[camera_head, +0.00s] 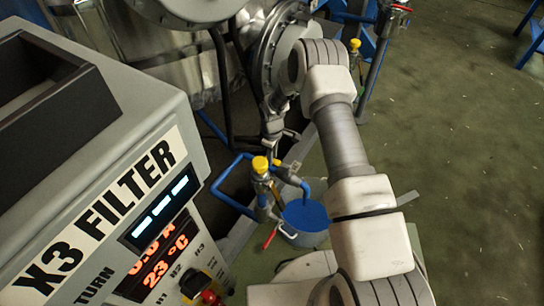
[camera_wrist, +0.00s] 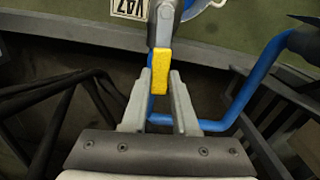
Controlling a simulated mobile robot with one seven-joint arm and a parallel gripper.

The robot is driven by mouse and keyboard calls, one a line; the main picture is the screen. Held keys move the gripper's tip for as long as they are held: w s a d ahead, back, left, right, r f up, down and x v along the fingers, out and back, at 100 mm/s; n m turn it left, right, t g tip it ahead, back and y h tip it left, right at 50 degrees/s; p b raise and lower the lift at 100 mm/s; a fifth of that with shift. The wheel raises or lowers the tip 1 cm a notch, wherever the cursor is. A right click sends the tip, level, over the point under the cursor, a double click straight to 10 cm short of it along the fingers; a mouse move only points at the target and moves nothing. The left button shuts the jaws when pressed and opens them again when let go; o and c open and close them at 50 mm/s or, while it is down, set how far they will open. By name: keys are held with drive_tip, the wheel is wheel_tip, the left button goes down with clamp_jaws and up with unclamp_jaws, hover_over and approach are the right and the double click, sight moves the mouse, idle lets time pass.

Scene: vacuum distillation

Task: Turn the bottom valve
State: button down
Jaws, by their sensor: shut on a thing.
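The wrist view shows a yellow valve handle (camera_wrist: 161,60) hanging below a grey metal valve body (camera_wrist: 164,18). My gripper (camera_wrist: 160,74) has one finger on each side of the handle and is shut on it. The handle points down the picture, between the fingers.
A blue pipe (camera_wrist: 263,75) runs right of the gripper, with dark bars at left. In the head view a bucket (camera_head: 305,214) of blue liquid stands by a yellow-topped valve (camera_head: 260,165). The X3 filter cabinet (camera_head: 90,190) fills the left. Green floor (camera_head: 470,150) at right is clear.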

drive_tip(key=c, duration=0.7)
unclamp_jaws()
wheel_tip(320, 180, up, 17)
drive_tip(key=p, duration=0.5)
drive_tip(key=shift+r+p, duration=0.2)
drive_tip(key=shift+p, duration=0.15)
